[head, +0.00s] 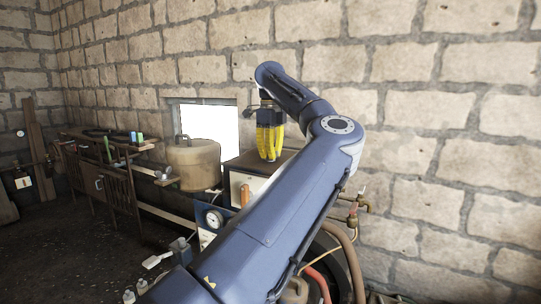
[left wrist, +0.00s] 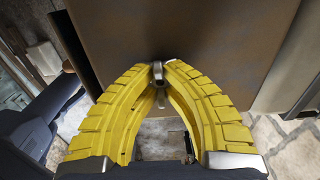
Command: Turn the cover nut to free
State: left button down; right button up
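My left gripper (head: 268,157) has yellow ribbed fingers and hangs pointing down, close above the brown-topped box (head: 287,171) in the head view. In the left wrist view its fingers (left wrist: 160,70) lean together and their tips meet near the middle. Small grey metal shows at the tips; I cannot tell whether it is part of the fingers or something between them. I cannot make out the cover nut in either view. My right gripper is not in view.
A beige round tank (head: 193,162) stands left of the box. A dial gauge (head: 214,218) sits below it. Brass valves and pipes (head: 351,214) lie to the right of my arm. A wooden bench (head: 103,165) stands at the left. A stone wall rises behind.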

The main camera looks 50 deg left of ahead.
pick_arm(q)
jog(key=c, duration=1.3)
grip_release()
jog(key=shift+o, duration=0.2)
jog(key=shift+r, duration=0.1)
notch_tip(320, 180, up, 12)
